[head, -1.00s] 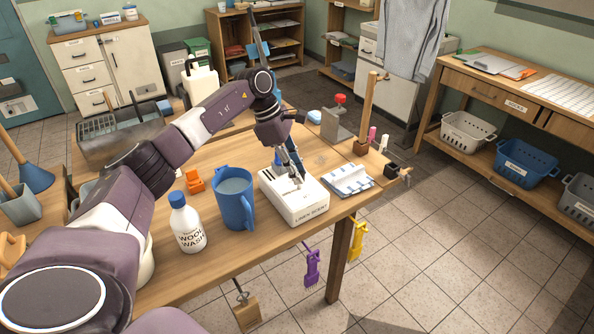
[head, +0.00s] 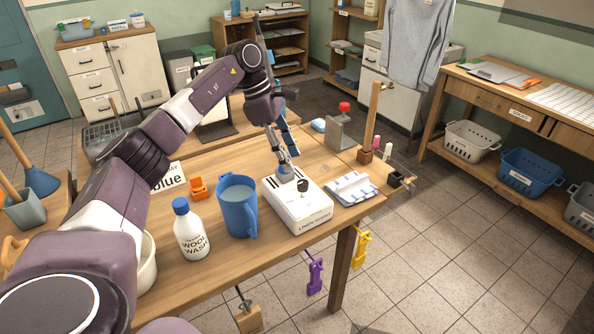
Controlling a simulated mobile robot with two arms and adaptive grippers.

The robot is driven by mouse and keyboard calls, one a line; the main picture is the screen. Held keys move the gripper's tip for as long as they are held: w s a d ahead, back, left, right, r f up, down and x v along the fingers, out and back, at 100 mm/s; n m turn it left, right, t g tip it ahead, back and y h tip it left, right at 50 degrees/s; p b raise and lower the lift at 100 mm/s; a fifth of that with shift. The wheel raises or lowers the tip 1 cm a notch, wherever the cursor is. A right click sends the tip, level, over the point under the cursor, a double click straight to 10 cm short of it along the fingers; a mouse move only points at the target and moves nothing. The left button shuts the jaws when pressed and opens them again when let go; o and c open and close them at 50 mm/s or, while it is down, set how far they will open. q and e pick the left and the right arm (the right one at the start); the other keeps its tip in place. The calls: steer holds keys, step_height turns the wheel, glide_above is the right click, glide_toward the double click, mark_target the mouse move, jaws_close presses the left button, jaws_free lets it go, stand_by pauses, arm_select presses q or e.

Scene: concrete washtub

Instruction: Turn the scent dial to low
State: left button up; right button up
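The white scent box (head: 310,216) sits near the front edge of the wooden table, with "LINEN SCENT" lettering on its front. A small dark dial (head: 303,186) stands on its top. A grey raised part (head: 285,174) is at the back of the top. My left gripper (head: 284,161) points down over the back of the box, at or just above the grey part and behind the dark dial. I cannot tell whether it touches the box or how far its fingers are apart. The dial's setting is too small to read. My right gripper is not in view.
A blue mug (head: 238,208) and a wool wash bottle (head: 191,232) stand left of the box. An orange item (head: 198,188) is behind the mug. A grey metal stand (head: 340,131) is behind the cloth.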

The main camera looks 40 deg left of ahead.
arm_select(q)
steer(key=v, duration=0.4)
stand_by(0.4)
